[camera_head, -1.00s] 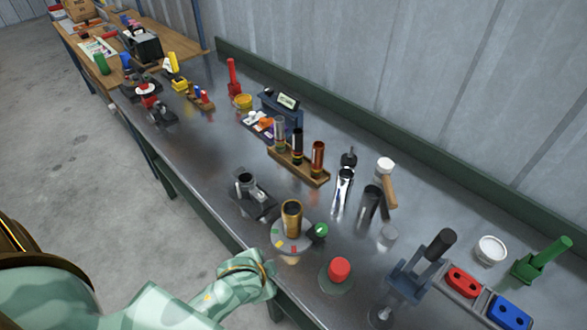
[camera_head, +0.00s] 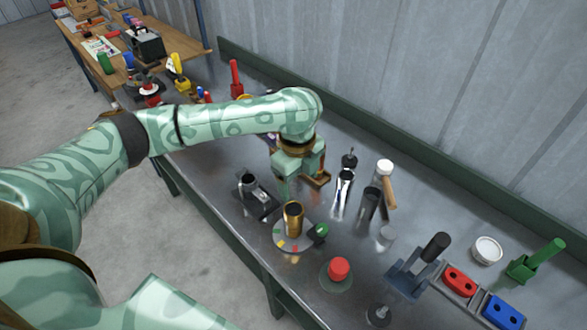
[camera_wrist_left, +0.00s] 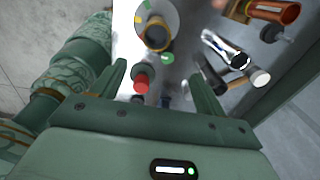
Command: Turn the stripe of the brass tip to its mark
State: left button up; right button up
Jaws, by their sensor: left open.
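The brass tip (camera_head: 293,217) stands upright on a round grey plate (camera_head: 281,241) with red, yellow and green patches on it. I cannot make out its stripe. In the left wrist view the brass tip (camera_wrist_left: 157,36) shows its round open end, on the plate (camera_wrist_left: 151,12) at the top. My left gripper (camera_head: 299,188) is open and points down, behind the brass tip and apart from it. In the left wrist view its fingers (camera_wrist_left: 157,77) are spread, with nothing held between them. My right gripper is not in view.
A green button (camera_head: 320,231) sits beside the plate, and a red button (camera_head: 339,269) in front. A dark clamp block (camera_head: 257,197) stands to the left. Chrome (camera_head: 342,190) and dark (camera_head: 368,205) tubes stand right. My left arm hides part of the bench behind.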

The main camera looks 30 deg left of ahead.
aim_at(294, 208)
pick_arm(q)
jog(key=f+b, duration=0.1)
jog(key=f, duration=0.4)
jog(key=a+f+b, duration=0.1)
jog(key=f+b, duration=0.1)
jog(key=f, duration=0.3)
jog(key=f+b, duration=0.2)
jog(key=f, duration=0.2)
jog(key=shift+a+f, duration=0.2)
jog(key=shift+f, duration=0.2)
jog(key=c, duration=1.1)
jog(key=shift+r+m+p, duration=0.1)
jog(key=shift+m+p, duration=0.35)
jog(key=shift+m, duration=0.55)
jog(key=shift+c, duration=0.2)
jog(key=m, duration=0.2)
jog(key=shift+m+p, duration=0.3)
jog(key=shift+m, duration=0.1)
jog(key=m, duration=0.5)
jog(key=shift+m+p, duration=0.3)
